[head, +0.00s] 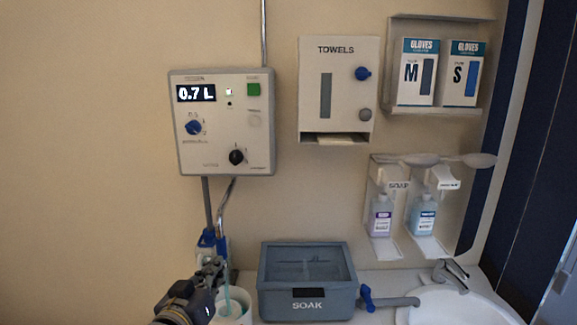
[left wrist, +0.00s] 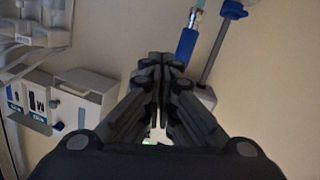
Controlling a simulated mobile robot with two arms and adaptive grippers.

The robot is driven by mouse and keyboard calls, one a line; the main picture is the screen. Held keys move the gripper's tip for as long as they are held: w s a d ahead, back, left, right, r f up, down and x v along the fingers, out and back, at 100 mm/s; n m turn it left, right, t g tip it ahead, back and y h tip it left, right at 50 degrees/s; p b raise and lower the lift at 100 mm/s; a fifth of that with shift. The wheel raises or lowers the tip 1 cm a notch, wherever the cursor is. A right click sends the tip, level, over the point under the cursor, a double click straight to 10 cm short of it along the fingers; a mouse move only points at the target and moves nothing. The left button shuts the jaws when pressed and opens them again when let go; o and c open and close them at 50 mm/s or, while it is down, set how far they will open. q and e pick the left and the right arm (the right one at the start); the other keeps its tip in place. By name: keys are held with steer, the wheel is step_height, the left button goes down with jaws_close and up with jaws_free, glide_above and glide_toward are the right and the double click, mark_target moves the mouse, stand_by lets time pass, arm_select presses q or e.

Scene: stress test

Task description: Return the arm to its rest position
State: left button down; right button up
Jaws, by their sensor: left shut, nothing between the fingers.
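My left gripper (head: 212,272) shows at the bottom of the head view, left of the grey SOAK box and just below the blue fitting on the wall pipe. In the left wrist view its dark fingers (left wrist: 160,68) are closed together with nothing between them. Part of a white container (head: 234,304) with a teal tube shows behind the gripper; the gripper partly hides it. I cannot tell whether they touch. My right gripper is not in view.
The dosing panel (head: 227,125) reads 0.7 L above the gripper. The SOAK box (head: 307,284) stands on the counter beside a blue-handled tap (head: 388,301) and a sink (head: 460,306). A towel dispenser (head: 339,90), soap bottles and glove boxes are on the wall. The wall at left is bare.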

arm_select(q)
steer(key=s+a+f+g+y, duration=0.2)
steer(key=s+f+g, duration=0.4)
steer(key=s+f, duration=0.85)
steer(key=s+a+f+m+g+y, duration=0.1)
steer(key=s+a+f+g, duration=0.15)
steer(key=s+f, duration=0.55)
steer(key=s+a+f+m+g, duration=0.1)
steer(key=s+f+g, duration=0.3)
steer(key=s, duration=0.8)
step_height(320, 180, down, 29)
steer(key=g+b, duration=0.1)
steer(key=b, duration=0.3)
steer(key=s+a+f+g+b, duration=0.1)
steer(key=s+f+b, duration=0.1)
steer(key=s+f, duration=0.7)
steer(key=s+a+f+b, duration=0.1)
steer(key=s+f+b, duration=0.1)
steer(key=s+f, duration=0.7)
step_height(320, 180, down, 3)
steer(key=shift+a+f+g, duration=0.15)
steer(key=shift+a+g, duration=0.15)
steer(key=shift+g, duration=0.05)
